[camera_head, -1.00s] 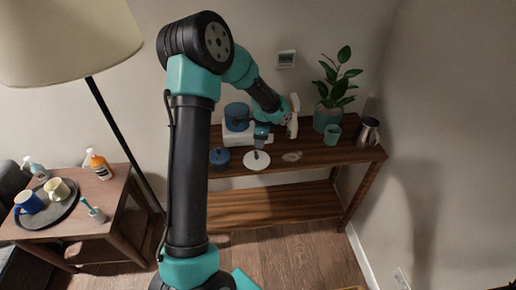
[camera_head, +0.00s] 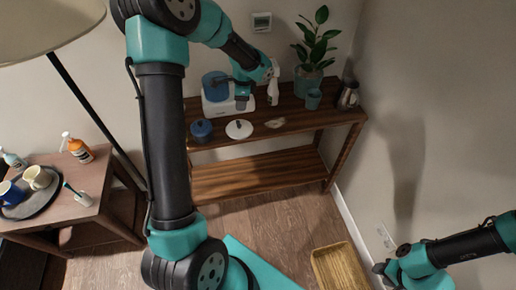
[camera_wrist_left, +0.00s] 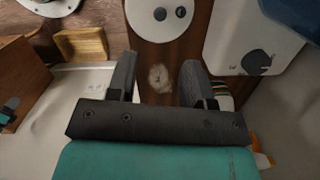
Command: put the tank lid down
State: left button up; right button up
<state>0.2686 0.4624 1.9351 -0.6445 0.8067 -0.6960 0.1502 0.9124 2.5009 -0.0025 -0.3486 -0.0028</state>
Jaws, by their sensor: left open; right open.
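The tank lid (camera_head: 239,129), a white disc with a dark knob, lies flat on the wooden console table's top near its front edge. It also shows in the left wrist view (camera_wrist_left: 147,27), beyond the fingers. My left gripper (camera_head: 242,102) is above and behind the lid, apart from it; its two fingers stand open and empty in the left wrist view (camera_wrist_left: 157,72). A blue tank (camera_head: 214,86) sits on a white base (camera_head: 214,107) just left of the gripper. My right gripper (camera_head: 380,268) is low at the right, far from the lid, open.
A blue lidded jar (camera_head: 201,129) stands left of the lid. A wooden tray (camera_head: 342,268) is below. The lower shelf (camera_head: 255,172) is clear.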

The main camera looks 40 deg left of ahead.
pick_arm(q)
jog(key=s+d+f+n+h, duration=0.2)
jog(key=s+d+f+n, duration=0.1)
jog(key=d+f, duration=0.5)
jog(key=s+d+f+n+h, duration=0.2)
jog(key=s+d+f, duration=0.1)
jog(key=d+f, duration=0.6)
jog(key=s+d+f+n, duration=0.3)
jog(key=s+d, duration=0.1)
jog(key=s, duration=0.1)
jog(key=s+d+f+n+t+h, duration=0.1)
jog(key=s+d+f+n, duration=0.3)
jog(key=s, duration=0.2)
jog(key=shift+s+d+f+t, duration=0.15)
jog(key=shift+s+d+t, duration=0.15)
